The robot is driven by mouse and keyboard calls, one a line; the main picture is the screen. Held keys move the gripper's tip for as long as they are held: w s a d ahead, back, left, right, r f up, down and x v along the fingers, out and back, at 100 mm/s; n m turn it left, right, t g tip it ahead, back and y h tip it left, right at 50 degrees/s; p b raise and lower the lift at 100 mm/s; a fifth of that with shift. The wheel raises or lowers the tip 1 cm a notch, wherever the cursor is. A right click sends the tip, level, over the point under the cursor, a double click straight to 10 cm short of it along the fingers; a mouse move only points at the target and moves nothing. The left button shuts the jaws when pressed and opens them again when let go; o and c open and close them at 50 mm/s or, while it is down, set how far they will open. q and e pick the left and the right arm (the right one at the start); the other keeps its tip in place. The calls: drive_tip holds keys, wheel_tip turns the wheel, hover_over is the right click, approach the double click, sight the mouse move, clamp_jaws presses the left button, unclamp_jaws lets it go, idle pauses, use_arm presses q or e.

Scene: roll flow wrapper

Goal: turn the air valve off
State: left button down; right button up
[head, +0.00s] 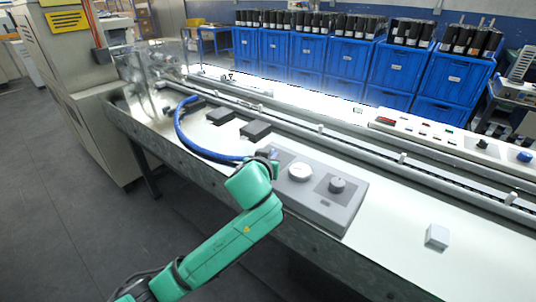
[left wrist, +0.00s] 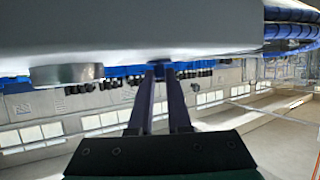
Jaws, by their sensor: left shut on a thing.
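A grey valve panel (head: 315,190) sits on the table's front edge, with a round white-topped gauge (head: 300,172) and a dark knob (head: 337,185) on it. A blue hose (head: 185,130) curves in to its left end. My left gripper (head: 268,155) is at that left end, its green wrist hiding much of the spot. In the left wrist view, the two dark fingers (left wrist: 166,75) are shut on a small blue part (left wrist: 160,66), seemingly the air valve's handle, close against the panel. The handle's exact angle is hidden. My right gripper is not in view.
A long conveyor rail (head: 330,135) runs behind the panel. Blue crates (head: 345,65) with black bottles stand behind. The table front right is mostly clear.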

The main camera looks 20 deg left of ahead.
use_arm(q)
drive_tip(key=shift+d+f+n+y, duration=0.1)
drive_tip(key=shift+d+n+y, duration=0.1)
drive_tip(key=shift+n+y, duration=0.3)
drive_tip(key=c, duration=0.9)
unclamp_jaws()
drive_tip(key=shift+o, duration=0.2)
drive_tip(key=v, duration=1.4)
drive_tip(key=shift+s+d+r, duration=0.2)
drive_tip(key=shift+r, duration=0.05)
